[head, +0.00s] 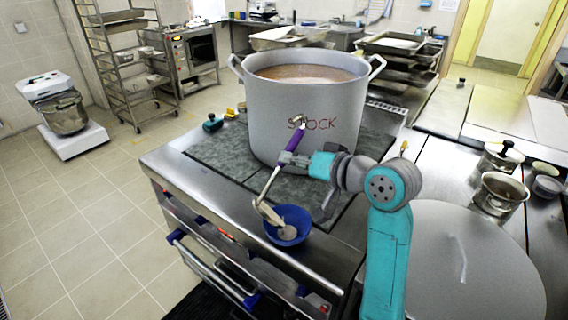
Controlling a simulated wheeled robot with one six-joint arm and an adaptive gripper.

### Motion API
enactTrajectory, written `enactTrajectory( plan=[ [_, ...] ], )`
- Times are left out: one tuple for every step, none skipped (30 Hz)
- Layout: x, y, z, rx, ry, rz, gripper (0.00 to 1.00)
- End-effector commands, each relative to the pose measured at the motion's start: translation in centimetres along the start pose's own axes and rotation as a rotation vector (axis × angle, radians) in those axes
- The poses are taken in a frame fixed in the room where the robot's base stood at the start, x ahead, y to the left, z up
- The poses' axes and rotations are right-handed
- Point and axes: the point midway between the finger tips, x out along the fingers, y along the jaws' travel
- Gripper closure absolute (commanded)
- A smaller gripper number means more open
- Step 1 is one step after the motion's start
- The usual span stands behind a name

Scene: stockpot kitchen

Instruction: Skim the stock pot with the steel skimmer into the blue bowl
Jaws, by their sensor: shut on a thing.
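The big grey stock pot (262,120), marked STOCK, stands on the dark stove top and is full of brown liquid with a paler surface patch. My gripper (291,158) is in front of the pot, shut on the purple handle of the steel skimmer (264,188). The skimmer slants down to the left, its hooked end up by the pot wall. Its head is tilted at the left rim of the blue bowl (303,221); I cannot tell whether it touches. The bowl sits at the front edge of the counter with some pale matter in it. The jaw tips are small and partly hidden.
A large round lid (490,270) lies on the counter at the right. Small steel pots (500,190) stand behind it. A dark teal object (212,124) lies left of the pot. The stove top left of the bowl is clear, with open floor beyond.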

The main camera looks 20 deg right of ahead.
Motion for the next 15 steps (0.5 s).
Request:
enactTrajectory(
  plan=[
    [-0.1,0.5,-0.4,0.019,0.002,-0.005,1.0],
    [-0.2,0.6,-0.5,0.032,0.002,-0.01,1.0],
    [-0.3,0.9,-0.7,0.048,0.002,-0.015,1.0],
    [-0.3,1.1,-0.7,0.06,0.001,-0.02,1.0],
    [-0.3,1.4,-0.7,0.071,0.0,-0.025,1.0],
    [-0.3,1.8,-0.8,0.087,0.001,-0.03,1.0],
    [-0.3,2.0,-0.9,0.1,0.0,-0.035,1.0],
    [-0.3,2.3,-0.9,0.112,0.0,-0.039,1.0],
    [-0.4,2.6,-1.0,0.128,0.0,-0.045,1.0],
    [-0.4,2.8,-1.0,0.139,0.0,-0.05,1.0],
    [-0.4,3.1,-1.1,0.151,0.0,-0.054,1.0],
    [-0.4,3.5,-1.2,0.167,0.0,-0.059,1.0],
    [-0.5,3.6,-1.2,0.178,0.0,-0.065,1.0],
    [-0.5,3.9,-1.3,0.19,0.0,-0.069,1.0],
    [-0.5,4.2,-1.4,0.206,0.0,-0.074,1.0]
  ],
)
